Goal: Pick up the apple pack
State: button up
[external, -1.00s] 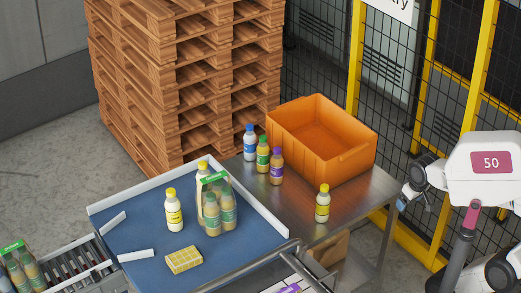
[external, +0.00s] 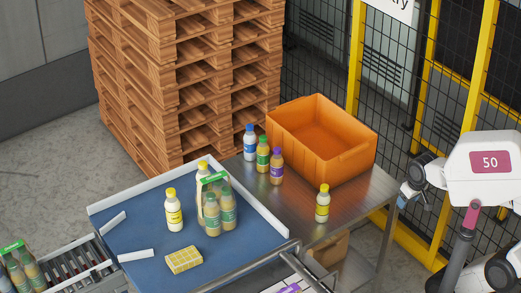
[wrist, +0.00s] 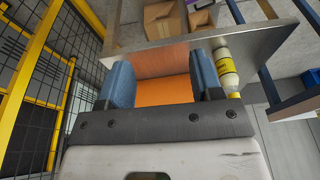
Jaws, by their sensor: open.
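A clear-wrapped pack of several bottles with green labels and a green top strip (external: 219,208) stands upright on the blue table, right of its middle. A similar green-topped pack (external: 18,268) is on the roller conveyor at the lower left, partly cut off by the frame. I cannot read which label says apple. My gripper (external: 403,196) is at the right, beyond the metal table's right edge and far from both packs. In the wrist view its two blue-padded fingers (wrist: 163,75) are apart with nothing between them; the packs are not visible there.
An orange crate (external: 350,163) stands on the metal table, with white, green and purple bottles (external: 263,155) left of it and a yellow-capped bottle (external: 322,205) in front. The blue table also holds yellow-capped bottles (external: 173,212) and a yellow block (external: 184,260). Yellow-framed fencing (external: 437,110) stands behind.

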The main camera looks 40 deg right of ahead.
jog(key=w+a+r+m+y, duration=0.4)
jog(key=w+a+r, duration=0.2)
jog(key=w+a, duration=0.45)
jog(key=m+g+y, duration=0.2)
jog(key=m+y, duration=0.8)
jog(key=m, duration=0.4)
send_near(218, 175)
jog(key=shift+r+x, duration=0.2)
jog(key=shift+x, duration=0.9)
jog(key=shift+a, duration=0.1)
jog(key=shift+w+a+f+h, duration=0.15)
jog(key=shift+a+f, duration=0.1)
jog(key=shift+a, duration=0.35)
jog(key=shift+s+a+f+h, duration=0.15)
jog(key=shift+a+f, duration=0.1)
jog(key=shift+a, duration=0.3)
jog(key=shift+x, duration=2.6)
